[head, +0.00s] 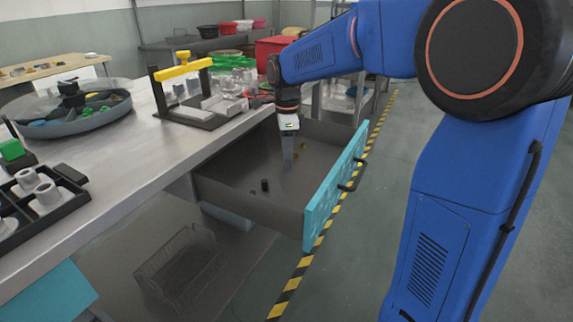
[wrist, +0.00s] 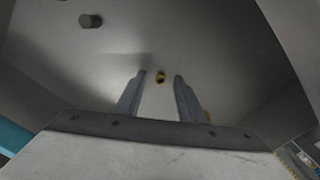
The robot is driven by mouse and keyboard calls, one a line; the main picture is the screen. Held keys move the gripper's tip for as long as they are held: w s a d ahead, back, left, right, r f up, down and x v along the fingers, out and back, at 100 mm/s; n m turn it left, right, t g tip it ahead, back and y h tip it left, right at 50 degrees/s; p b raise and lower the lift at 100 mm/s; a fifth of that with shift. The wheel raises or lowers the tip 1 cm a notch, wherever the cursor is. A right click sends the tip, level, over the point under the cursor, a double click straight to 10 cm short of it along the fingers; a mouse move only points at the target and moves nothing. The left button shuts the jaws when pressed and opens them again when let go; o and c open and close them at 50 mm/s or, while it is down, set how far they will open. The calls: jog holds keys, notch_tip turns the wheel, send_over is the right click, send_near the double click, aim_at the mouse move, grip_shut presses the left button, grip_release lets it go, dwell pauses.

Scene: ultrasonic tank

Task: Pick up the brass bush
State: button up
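A small brass-coloured piece with a dark spot in its middle, which looks like the brass bush (wrist: 160,77), lies on the drawer floor. In the wrist view it shows between the fingertips of my gripper (wrist: 160,75), with a gap on each side. A second brass-coloured piece (wrist: 208,117) is mostly hidden behind the right finger. In the head view two small brass-coloured spots (head: 303,147) show beside my gripper (head: 288,165); I cannot tell which is the bush. My gripper is open and empty, pointing down into the drawer.
The open drawer (head: 235,180) has a teal front (head: 335,187) with a dark handle. A dark cylinder (head: 265,185) lies or stands inside, also in the wrist view (wrist: 90,20). The drawer walls surround my gripper. The metal bench (head: 125,150) is to the left.

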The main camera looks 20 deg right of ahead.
jog(key=shift+c, duration=0.6)
grip_shut()
notch_tip(320, 180, up, 10)
dwell(0.3)
